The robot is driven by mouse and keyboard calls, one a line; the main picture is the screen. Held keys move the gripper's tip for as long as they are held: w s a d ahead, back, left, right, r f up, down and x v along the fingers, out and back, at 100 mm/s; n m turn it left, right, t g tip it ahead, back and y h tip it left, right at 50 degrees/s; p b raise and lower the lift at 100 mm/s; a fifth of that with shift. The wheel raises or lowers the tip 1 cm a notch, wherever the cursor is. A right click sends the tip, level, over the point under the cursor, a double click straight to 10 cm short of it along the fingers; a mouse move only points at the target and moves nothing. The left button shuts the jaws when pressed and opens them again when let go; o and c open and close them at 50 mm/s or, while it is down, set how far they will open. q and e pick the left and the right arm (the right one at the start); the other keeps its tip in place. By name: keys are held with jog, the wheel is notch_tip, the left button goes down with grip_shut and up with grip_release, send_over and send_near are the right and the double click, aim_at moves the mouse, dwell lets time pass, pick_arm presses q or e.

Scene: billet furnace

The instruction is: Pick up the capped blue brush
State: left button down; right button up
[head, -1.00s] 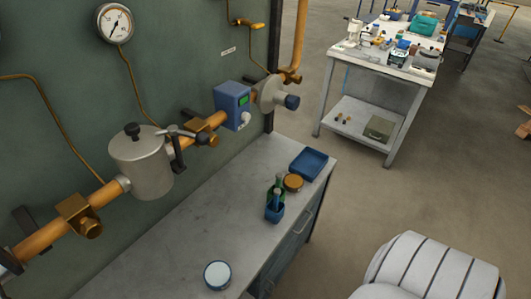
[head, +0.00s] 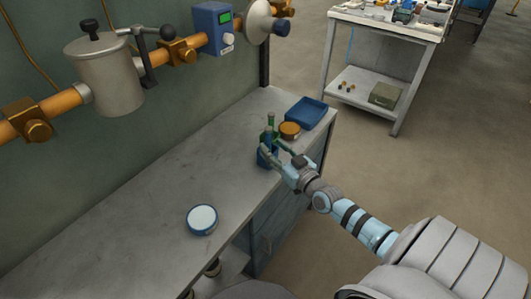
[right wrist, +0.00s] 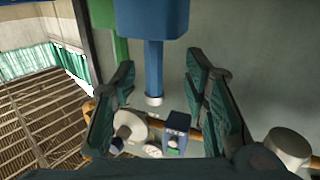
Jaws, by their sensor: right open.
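The blue brush (head: 268,136) stands upright in a small blue holder (head: 265,158) near the right edge of the grey bench. A green item (head: 270,121) stands right behind it. My right gripper (head: 271,147) is open at the holder, its fingers around the upper part. In the right wrist view the blue shaft of the brush (right wrist: 154,70) hangs from a wider blue block between the spread fingers (right wrist: 160,85), apart from both. Whether that block is cap or holder I cannot tell. My left gripper is out of view.
A brown-lidded round tin (head: 289,130) and a blue tray (head: 306,113) stand just behind the holder. A round white-topped dish (head: 202,219) is nearer on the bench. Pipes with a metal canister (head: 107,75) run along the wall. The bench middle is clear.

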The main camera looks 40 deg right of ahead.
aim_at(270, 138)
jog(key=shift+w+d+b, duration=0.25)
jog(key=shift+w+b, duration=0.35)
jog(key=shift+w, duration=0.6)
jog(key=shift+w+d+r+b, duration=0.15)
jog(key=shift+w+r+b, duration=0.15)
jog(key=shift+r+b, duration=0.2)
jog(key=shift+w+d+r+b, duration=0.1)
jog(key=shift+w+r+b, duration=0.15)
jog(key=shift+r+b, duration=0.25)
jog(key=shift+w+f, duration=0.15)
jog(key=shift+w, duration=0.1)
jog(key=shift+w+f, duration=0.15)
jog(key=shift+w, duration=0.1)
jog(key=c, duration=0.6)
jog(key=shift+s, duration=0.1)
jog(key=c, duration=0.4)
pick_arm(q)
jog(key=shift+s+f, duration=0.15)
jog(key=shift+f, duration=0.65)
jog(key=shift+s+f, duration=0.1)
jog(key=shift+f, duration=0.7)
pick_arm(e)
grip_shut()
